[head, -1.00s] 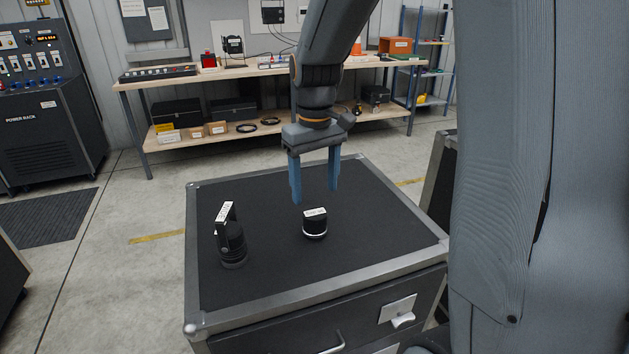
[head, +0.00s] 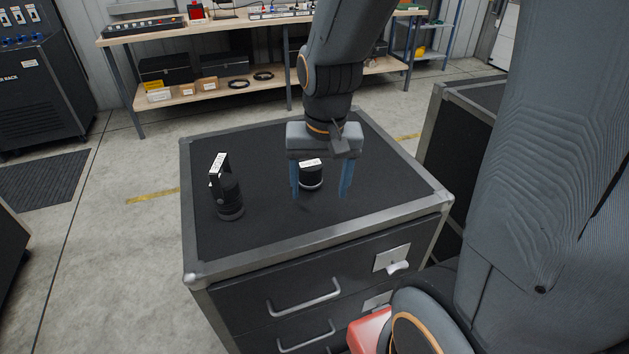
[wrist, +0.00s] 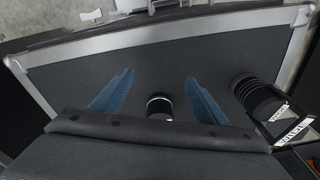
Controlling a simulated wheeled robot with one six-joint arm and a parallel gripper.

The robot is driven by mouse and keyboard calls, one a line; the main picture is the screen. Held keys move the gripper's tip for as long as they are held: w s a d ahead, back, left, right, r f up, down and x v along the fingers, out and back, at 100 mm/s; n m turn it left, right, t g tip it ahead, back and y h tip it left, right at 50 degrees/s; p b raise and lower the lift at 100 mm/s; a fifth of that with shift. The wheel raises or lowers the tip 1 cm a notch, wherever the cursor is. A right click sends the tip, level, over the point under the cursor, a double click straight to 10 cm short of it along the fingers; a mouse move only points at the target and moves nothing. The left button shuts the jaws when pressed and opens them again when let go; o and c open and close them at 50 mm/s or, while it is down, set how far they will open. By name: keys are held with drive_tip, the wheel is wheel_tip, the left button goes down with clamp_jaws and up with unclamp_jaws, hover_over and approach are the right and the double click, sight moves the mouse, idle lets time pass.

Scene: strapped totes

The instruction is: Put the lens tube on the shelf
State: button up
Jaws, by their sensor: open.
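Two dark labelled objects stand on a black-topped drawer case (head: 260,225). One is a short black cylinder with a pale ring (head: 311,180); the other is a taller ribbed black cylinder with a tagged bracket (head: 229,200).
A blue-post shelf unit (head: 432,52) stands at the back right. A wooden workbench (head: 215,28) with boxes on its lower shelf runs along the back wall. Another dark case (head: 470,110) stands close on the right. Grey floor is open on the left.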

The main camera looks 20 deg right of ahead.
sight(310, 163)
drive_tip(key=w+r+m, duration=0.1)
drive_tip(key=w+m, duration=0.2)
drive_tip(key=m, duration=0.1)
drive_tip(key=w+r+m, duration=0.1)
drive_tip(key=w+m, duration=0.2)
drive_tip(key=m, duration=0.1)
drive_tip(key=w+r+m+g, duration=0.1)
drive_tip(key=w+m, duration=0.2)
drive_tip(key=shift+d+r+m, duration=0.2)
drive_tip(key=shift+d+m, duration=0.2)
drive_tip(key=m, duration=0.1)
drive_tip(key=w+m, duration=0.1)
drive_tip(key=shift+w+d+r+m, duration=0.1)
drive_tip(key=shift+w+r+m, duration=0.15)
drive_tip(key=shift+m, duration=0.05)
drive_tip(key=shift+s+d+f+p, duration=0.15)
drive_tip(key=shift+f+p, duration=0.5)
drive_tip(key=shift+f, duration=1.3)
drive_tip(key=shift+s+d+f+p, duration=0.15)
drive_tip(key=shift+f+p, duration=0.5)
drive_tip(key=shift+f, duration=1.25)
drive_tip(key=shift+w, duration=0.1)
drive_tip(key=c, duration=1.5)
drive_tip(key=shift+o, duration=0.2)
wheel_tip(310, 163, up, 9)
drive_tip(key=shift+r+b, duration=0.2)
drive_tip(key=shift+b, duration=1.05)
drive_tip(key=shift+r, duration=0.35)
